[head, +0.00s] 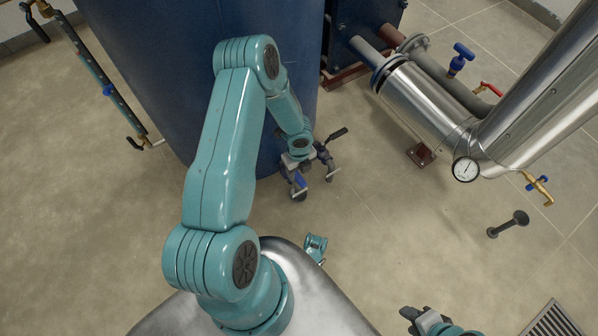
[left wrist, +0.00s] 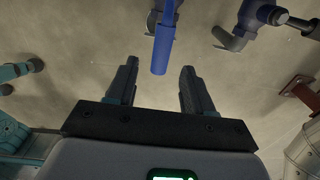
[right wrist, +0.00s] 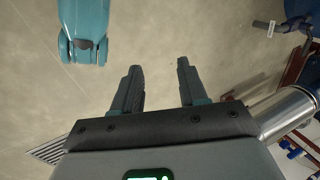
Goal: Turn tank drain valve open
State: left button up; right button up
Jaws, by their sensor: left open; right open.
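Two small valves with downturned spouts sit low at the front of the blue tank (head: 150,60). One has a blue lever (head: 300,181), the other a black lever (head: 337,134); I cannot tell from the pictures which is the drain valve. My left gripper (head: 296,166) is at these valves, partly hidden by its own arm. In the left wrist view its open jaws (left wrist: 158,78) point at the blue lever (left wrist: 163,45), whose end lies near the gap between the fingertips. The black lever (left wrist: 303,24) is at upper right. My right gripper (right wrist: 155,72) is open and empty, over bare floor.
Insulated silver pipes (head: 430,100) with a round gauge (head: 466,169) stand at right. A blue-handled valve (head: 461,56), a brass tap (head: 538,185) and a short floor post (head: 508,224) are near them. A floor grate (head: 552,322) lies at bottom right.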

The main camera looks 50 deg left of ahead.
pick_arm(q)
notch_tip(320, 180, up, 12)
jog(key=p, duration=0.5)
